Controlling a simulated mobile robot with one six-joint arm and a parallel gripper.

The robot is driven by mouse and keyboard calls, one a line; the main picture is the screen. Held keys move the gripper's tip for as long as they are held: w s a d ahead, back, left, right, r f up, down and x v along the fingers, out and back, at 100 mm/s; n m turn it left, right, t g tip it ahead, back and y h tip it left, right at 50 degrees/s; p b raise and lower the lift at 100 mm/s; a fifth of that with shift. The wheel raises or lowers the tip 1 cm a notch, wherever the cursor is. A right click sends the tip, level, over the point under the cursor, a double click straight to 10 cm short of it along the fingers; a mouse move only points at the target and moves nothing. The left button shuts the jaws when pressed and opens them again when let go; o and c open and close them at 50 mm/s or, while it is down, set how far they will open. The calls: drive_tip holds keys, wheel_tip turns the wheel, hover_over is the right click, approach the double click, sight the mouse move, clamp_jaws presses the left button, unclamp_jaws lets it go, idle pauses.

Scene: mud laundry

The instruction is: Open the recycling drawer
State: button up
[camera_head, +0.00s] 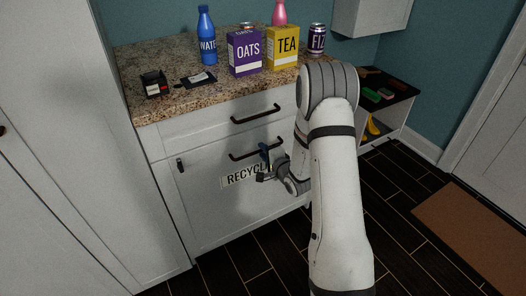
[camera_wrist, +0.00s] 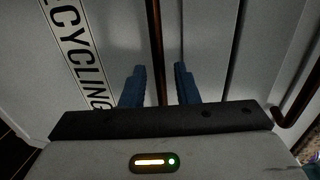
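The recycling drawer (camera_head: 225,205) is a large white front low in the cabinet, with a label reading "RECYCLING" (camera_head: 240,175) partly hidden by my gripper. It looks flush with the cabinet. Its dark bronze bar handle (camera_head: 240,157) runs along the upper part. My gripper (camera_head: 265,155) is at the right part of this handle. In the wrist view, the two blue fingers of my gripper (camera_wrist: 159,72) stand apart, one on each side of the handle (camera_wrist: 154,45), with small gaps visible. The label also shows at the left (camera_wrist: 72,45).
A shallower upper drawer with its own handle (camera_head: 256,115) lies above. An open shelf (camera_head: 398,82) stands at right. The dark floor before the cabinet is clear.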

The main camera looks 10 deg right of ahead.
drive_tip(key=shift+x, duration=0.95)
drive_tip(key=shift+c, duration=0.3)
clamp_jaws()
drive_tip(key=shift+d, duration=0.1)
